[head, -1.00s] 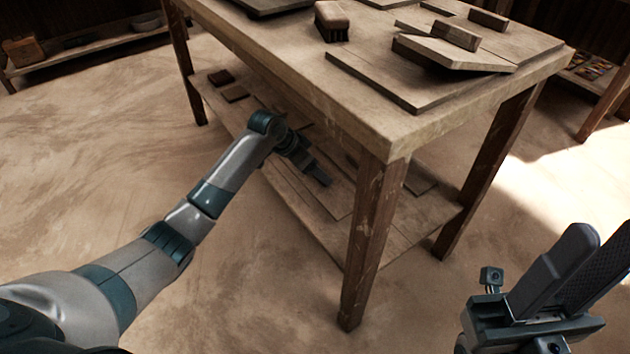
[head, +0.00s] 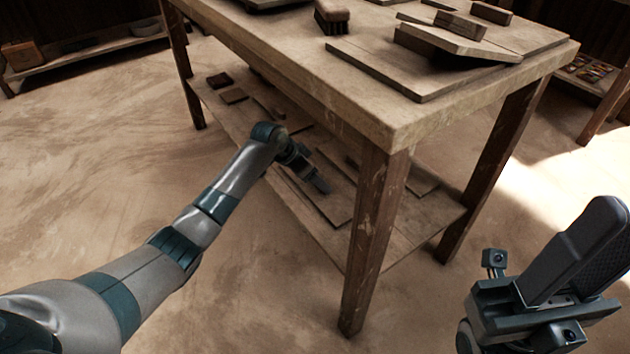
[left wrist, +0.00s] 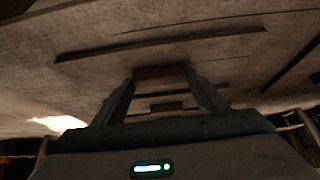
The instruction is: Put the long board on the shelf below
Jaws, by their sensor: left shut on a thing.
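My left gripper (head: 318,182) reaches under the tabletop, low over the lower shelf (head: 375,265). A long flat board (head: 335,205) lies along that shelf, right beside and under the fingers. In the left wrist view the two fingers (left wrist: 163,90) stand apart with a brown wooden piece (left wrist: 160,72) between their tips. I take this to be the long board, but most of it is hidden. My right gripper (head: 590,240) is at the lower right, off the table, its fingers together with nothing seen between them.
The table's front leg (head: 365,250) stands just right of the left gripper, and the tabletop (head: 270,45) hangs above it. A brush (head: 332,18) and several boards lie on top. Small dark blocks (head: 220,80) sit at the shelf's far left. The floor in front is clear.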

